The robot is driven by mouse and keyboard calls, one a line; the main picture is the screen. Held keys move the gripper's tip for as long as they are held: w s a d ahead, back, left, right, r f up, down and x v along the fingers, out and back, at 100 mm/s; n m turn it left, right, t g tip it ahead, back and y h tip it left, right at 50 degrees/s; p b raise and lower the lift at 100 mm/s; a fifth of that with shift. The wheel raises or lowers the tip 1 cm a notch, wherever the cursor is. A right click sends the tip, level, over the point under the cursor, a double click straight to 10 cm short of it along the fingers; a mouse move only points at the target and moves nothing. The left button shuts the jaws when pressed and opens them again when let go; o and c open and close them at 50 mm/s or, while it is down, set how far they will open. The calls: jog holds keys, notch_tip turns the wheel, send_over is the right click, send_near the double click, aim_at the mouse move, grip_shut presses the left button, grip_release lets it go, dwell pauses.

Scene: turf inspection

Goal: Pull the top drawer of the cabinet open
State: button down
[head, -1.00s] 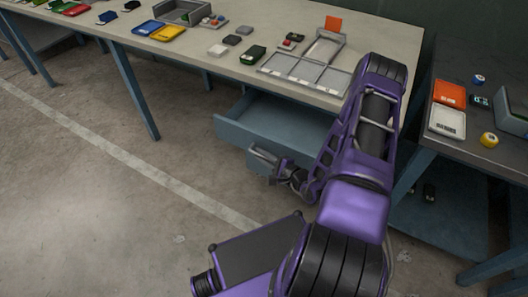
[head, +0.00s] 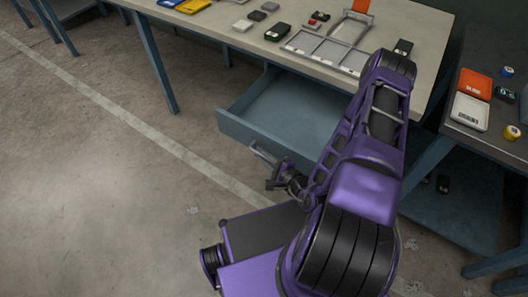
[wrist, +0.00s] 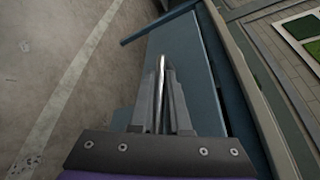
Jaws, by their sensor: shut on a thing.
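The top drawer's blue-grey front (head: 240,131) stands well out from under the light worktop of the cabinet (head: 225,55), and its empty inside shows. My gripper (head: 266,158) is in front of the drawer front, low beside my purple arm. In the wrist view my gripper (wrist: 160,95) has its two fingers closed together on a thin bright strip, the drawer handle (wrist: 161,66). The fingers hide most of the handle. The drawer (wrist: 187,55) also shows there as a blue-grey panel behind the fingers. My arm hides the drawer's right end in the head view.
On the worktop stand a grey divided tray (head: 325,52), a dark green box (head: 277,32) and several small items. The floor left of the drawer is clear.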

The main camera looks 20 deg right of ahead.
jog(key=c, duration=0.9)
grip_release()
jog(key=shift+s, duration=0.1)
jog(key=v, duration=1.7)
jog(key=shift+s+d+f, duration=0.1)
jog(key=shift+s+f, duration=0.05)
